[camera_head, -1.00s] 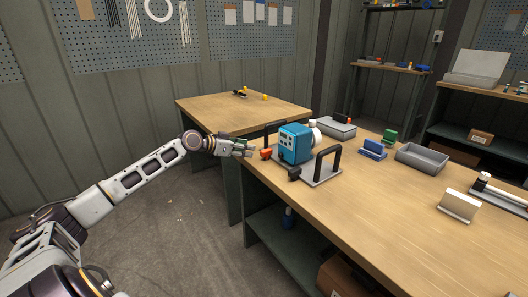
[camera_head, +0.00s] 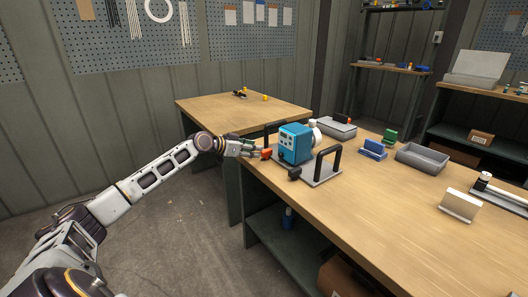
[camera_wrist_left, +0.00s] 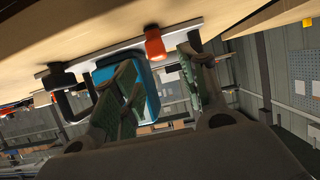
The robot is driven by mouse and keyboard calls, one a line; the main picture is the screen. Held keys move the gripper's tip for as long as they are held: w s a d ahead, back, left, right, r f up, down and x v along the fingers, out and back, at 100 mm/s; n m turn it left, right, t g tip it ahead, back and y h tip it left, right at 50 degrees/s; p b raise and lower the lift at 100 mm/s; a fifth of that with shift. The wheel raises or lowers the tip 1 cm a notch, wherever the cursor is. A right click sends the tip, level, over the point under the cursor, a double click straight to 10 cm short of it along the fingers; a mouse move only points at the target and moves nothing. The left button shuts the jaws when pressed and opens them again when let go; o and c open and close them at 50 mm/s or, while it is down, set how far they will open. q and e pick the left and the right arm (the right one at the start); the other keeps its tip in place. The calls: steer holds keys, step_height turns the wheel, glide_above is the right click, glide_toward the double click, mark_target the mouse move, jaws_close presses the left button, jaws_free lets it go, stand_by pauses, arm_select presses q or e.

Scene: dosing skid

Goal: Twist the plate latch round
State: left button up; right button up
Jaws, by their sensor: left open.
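An orange-red latch piece (camera_head: 266,154) sits at the left edge of the grey plate (camera_head: 322,180) under a blue dosing pump (camera_head: 295,143). My left gripper (camera_head: 257,151) is open, right beside the latch piece at the bench edge. In the left wrist view, the latch piece (camera_wrist_left: 154,45) shows between the two green-padded fingertips, just beyond them; I cannot tell whether they touch it. The blue pump (camera_wrist_left: 151,95) shows behind the fingers and is partly hidden by them. My right gripper is not in view.
A black handle (camera_head: 328,164) stands on the plate's near side, with a black block (camera_head: 294,173) at its front edge. Grey trays (camera_head: 422,158) and a blue holder (camera_head: 373,149) stand farther right.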

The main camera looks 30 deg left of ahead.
mark_target(266, 150)
arm_select(q)
steer(key=shift+x, duration=1.6)
steer(key=shift+b+x, duration=0.5)
steer(key=shift+x, duration=0.7)
steer(key=shift+w+d, duration=0.2)
steer(key=shift+w, duration=0.05)
steer(key=shift+f, duration=0.1)
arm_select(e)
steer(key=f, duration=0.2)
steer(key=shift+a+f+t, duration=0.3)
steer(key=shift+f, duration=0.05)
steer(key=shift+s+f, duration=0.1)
arm_select(q)
steer(key=shift+c, duration=0.3)
steer(key=c, duration=0.7)
jaws_close()
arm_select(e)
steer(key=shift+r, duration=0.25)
